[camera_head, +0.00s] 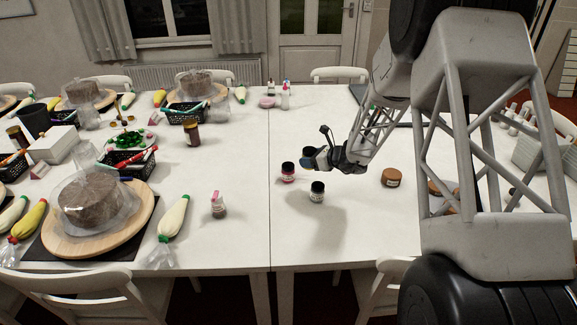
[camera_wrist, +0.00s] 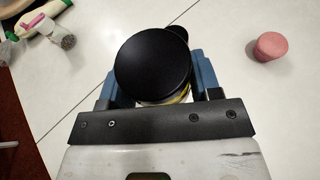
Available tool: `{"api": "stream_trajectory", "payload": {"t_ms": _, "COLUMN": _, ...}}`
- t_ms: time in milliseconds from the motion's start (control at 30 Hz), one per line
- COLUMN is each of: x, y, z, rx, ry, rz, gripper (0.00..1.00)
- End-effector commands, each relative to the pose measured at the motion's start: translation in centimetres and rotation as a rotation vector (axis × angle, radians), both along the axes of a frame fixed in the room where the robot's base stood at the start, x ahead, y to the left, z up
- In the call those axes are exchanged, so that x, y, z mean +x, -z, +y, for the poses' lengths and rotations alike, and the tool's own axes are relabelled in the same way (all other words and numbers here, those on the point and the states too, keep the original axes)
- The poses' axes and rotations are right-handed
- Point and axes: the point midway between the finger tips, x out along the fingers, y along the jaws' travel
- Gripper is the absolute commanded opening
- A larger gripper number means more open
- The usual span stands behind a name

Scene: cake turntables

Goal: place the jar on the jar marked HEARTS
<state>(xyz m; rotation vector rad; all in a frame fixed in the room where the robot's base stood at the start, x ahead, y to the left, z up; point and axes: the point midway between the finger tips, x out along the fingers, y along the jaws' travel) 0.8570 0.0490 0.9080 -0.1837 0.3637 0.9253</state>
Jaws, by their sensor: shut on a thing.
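My gripper (camera_head: 322,158) is shut on a jar in the middle of the table and holds it above the tabletop. The held jar (camera_wrist: 152,68) shows its round black lid and a bit of yellowish side between the blue fingers in the wrist view. Two black-lidded jars stand below it in the head view: one with red contents (camera_head: 288,173) to the left, and a dark one (camera_head: 317,192) closer to the camera. Neither label is readable, so I cannot tell which is marked HEARTS. Another black lid (camera_wrist: 178,33) shows partly behind the held jar.
A sprinkle jar (camera_head: 218,207) and a piping bag (camera_head: 174,217) lie left, beside a cake turntable (camera_head: 130,238). A pink container (camera_wrist: 269,47) stands apart. The table front centre is clear.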

Motion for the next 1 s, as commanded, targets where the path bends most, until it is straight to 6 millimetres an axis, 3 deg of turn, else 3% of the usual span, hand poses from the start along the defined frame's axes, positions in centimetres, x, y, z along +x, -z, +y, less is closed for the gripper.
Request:
{"api": "stream_trajectory", "payload": {"t_ms": 300, "x": -5.9, "y": -0.8, "z": 3.6, "rx": 0.0, "ry": -0.049, "rz": 0.0, "gripper": 0.27}}
{"api": "stream_trajectory", "payload": {"t_ms": 500, "x": -8.0, "y": -1.0, "z": 4.8, "rx": 0.0, "ry": -0.066, "rz": -0.001, "gripper": 0.27}}
{"api": "stream_trajectory", "payload": {"t_ms": 1000, "x": -8.6, "y": -1.0, "z": 5.1, "rx": 0.0, "ry": -0.072, "rz": -0.001, "gripper": 0.27}}
